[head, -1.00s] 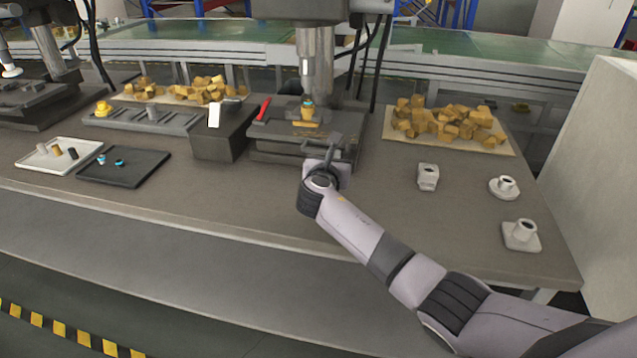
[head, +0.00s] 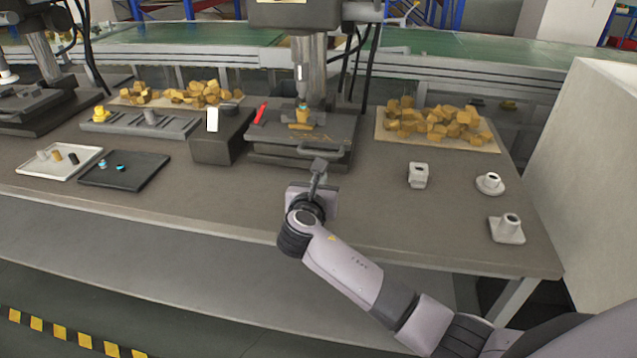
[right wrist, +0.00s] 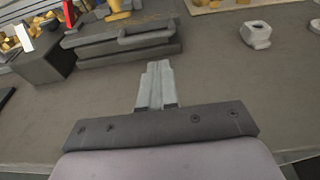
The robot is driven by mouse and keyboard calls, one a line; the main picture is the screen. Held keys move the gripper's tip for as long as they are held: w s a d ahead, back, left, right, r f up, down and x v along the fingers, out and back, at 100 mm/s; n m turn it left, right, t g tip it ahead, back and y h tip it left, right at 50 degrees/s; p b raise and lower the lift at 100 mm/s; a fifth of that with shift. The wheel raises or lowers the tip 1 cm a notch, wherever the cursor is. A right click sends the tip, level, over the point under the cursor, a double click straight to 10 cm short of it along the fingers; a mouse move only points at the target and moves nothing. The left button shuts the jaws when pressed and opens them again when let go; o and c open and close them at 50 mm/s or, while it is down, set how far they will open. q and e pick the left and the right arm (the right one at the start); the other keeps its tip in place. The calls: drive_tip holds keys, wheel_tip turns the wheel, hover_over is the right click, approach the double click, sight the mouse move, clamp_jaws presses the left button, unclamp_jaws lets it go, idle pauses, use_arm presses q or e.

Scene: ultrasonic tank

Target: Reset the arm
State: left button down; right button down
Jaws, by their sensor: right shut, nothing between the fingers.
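My right arm comes in from the lower right in the head view. Its gripper (head: 319,165) is over the worktable (head: 200,205), in front of the dark machine base (head: 270,151). It is shut and empty, with its fingers together in the right wrist view (right wrist: 156,84). The fingertips point toward the machine base and its front handle (head: 322,150), apart from the base in the wrist view. My left gripper is not in view.
A dark box (head: 215,150) stands left of the base. A white tray (head: 35,168) and a black tray (head: 140,175) lie further left. Several yellow pieces lie on a board (head: 470,147) at the right. White fittings (head: 418,175) stand near the right edge. The front middle of the table is clear.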

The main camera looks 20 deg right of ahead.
drive_tip(key=shift+v, duration=0.8)
drive_tip(key=s+f+m+g+y, duration=0.2)
drive_tip(key=s+f+m+g, duration=0.1)
drive_tip(key=s+f+m, duration=0.5)
drive_tip(key=s+f+m+g+y, duration=0.2)
drive_tip(key=s+f+m+g, duration=0.15)
drive_tip(key=s+m, duration=0.45)
drive_tip(key=s+m+g+y, duration=0.4)
drive_tip(key=s+m, duration=0.7)
drive_tip(key=s, duration=0.9)
drive_tip(key=w+a+f+t+y, duration=0.2)
drive_tip(key=w+f+t, duration=0.3)
drive_tip(key=f+t, duration=0.3)
drive_tip(key=shift+w+a+f+y, duration=0.3)
drive_tip(key=shift+w+a+f, duration=0.05)
drive_tip(key=shift+f, duration=0.4)
